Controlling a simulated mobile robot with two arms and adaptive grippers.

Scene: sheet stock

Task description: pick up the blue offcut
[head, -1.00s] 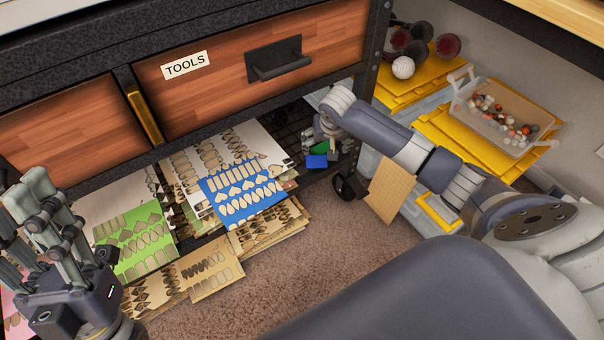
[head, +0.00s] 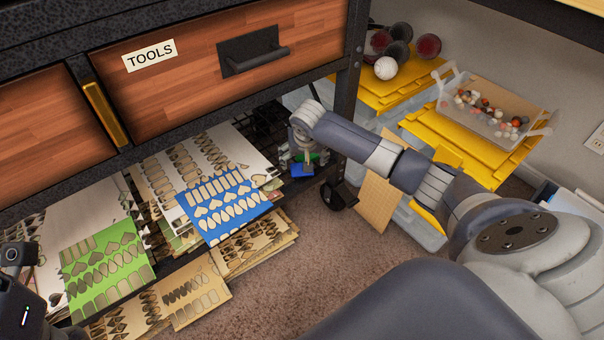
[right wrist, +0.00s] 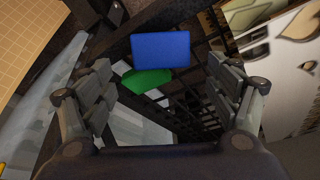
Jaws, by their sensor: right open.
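The blue offcut (head: 301,170) is a small flat blue rectangle at the end of the low shelf under the drawers. In the right wrist view the blue offcut (right wrist: 161,49) lies ahead between the fingers, a little beyond their tips. A green piece (right wrist: 146,80) lies beside it, touching or overlapping its edge. My right gripper (right wrist: 160,66) is open, with nothing between its fingers.
A larger blue sheet with cut-outs (head: 225,207) and a green sheet (head: 105,262) lie on piled stock to the left. A black shelf post (head: 347,115) and a caster (head: 337,195) stand close to my right forearm. A clear bin (head: 490,110) is at the right.

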